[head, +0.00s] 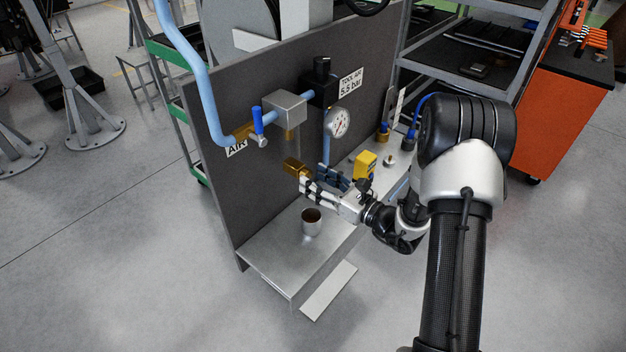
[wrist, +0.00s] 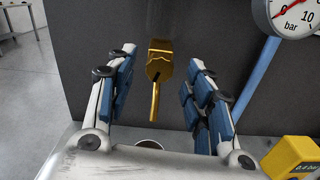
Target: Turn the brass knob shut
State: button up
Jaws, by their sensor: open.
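The brass knob (head: 295,167) sits on a brass fitting low on the dark upright panel, just past my fingertips in the head view. In the wrist view the brass knob (wrist: 155,72) shows between my fingers, with a thin brass stem hanging down from it. My gripper (head: 314,178) is open in front of the panel. In the wrist view my gripper (wrist: 160,60) has its blue-padded fingers either side of the brass, with a gap on both sides. I cannot tell how far it is from the knob in depth.
A metal cup (head: 311,228) with dark contents stands on the shelf (head: 285,262) below the brass. A yellow device (head: 366,164) is right of my gripper. A pressure gauge (head: 338,122) and a blue-handled valve (head: 257,122) are above. Open floor lies left.

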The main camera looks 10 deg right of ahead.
jog(key=shift+x, duration=0.85)
jog(key=shift+c, duration=0.3)
jog(key=c, duration=1)
